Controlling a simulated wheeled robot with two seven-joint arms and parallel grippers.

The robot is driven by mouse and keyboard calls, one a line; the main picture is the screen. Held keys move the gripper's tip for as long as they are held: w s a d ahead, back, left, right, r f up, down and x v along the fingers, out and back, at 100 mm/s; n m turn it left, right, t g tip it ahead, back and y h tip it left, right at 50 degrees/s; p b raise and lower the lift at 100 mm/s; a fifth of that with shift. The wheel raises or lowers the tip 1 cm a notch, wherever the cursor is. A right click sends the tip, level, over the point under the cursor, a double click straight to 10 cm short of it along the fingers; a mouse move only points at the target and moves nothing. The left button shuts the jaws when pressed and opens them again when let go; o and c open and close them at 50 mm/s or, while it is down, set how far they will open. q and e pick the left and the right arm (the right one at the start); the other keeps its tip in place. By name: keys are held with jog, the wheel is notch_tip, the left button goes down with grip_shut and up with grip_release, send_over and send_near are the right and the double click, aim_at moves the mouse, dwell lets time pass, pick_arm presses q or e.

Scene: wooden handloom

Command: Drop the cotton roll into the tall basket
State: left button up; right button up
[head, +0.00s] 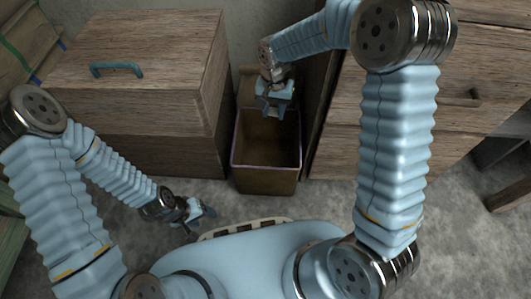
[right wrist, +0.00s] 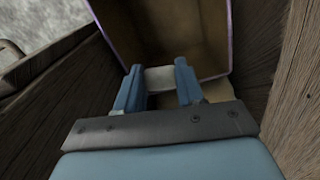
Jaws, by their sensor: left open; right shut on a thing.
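The tall basket (head: 265,178) is a brown, open-topped bin with a thin purple rim, standing on the floor between two wooden cabinets. My right gripper (head: 276,108) is over the back part of the basket. In the right wrist view, the right gripper (right wrist: 160,82) is shut on the white cotton roll (right wrist: 160,78), held between its two blue fingers. The mouth of the tall basket (right wrist: 195,30) opens just beyond the fingers. The roll is hard to make out in the head view. My left gripper (head: 200,214) is open and empty, low over the floor at the lower left.
A wooden chest (head: 140,55) with a blue handle (head: 117,69) stands left of the basket. A wooden drawer unit (head: 470,65) stands close on its right. A grey wall is behind. Bare grey floor (head: 220,195) lies in front of the basket.

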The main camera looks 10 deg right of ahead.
notch_tip(320, 180, down, 6)
jog(key=b, duration=0.4)
jog(key=shift+r, duration=0.15)
jog(key=o, duration=1.1)
notch_tip(320, 180, up, 14)
jog(key=p, duration=0.3)
jog(key=shift+p, duration=0.35)
jog(key=shift+s, duration=0.15)
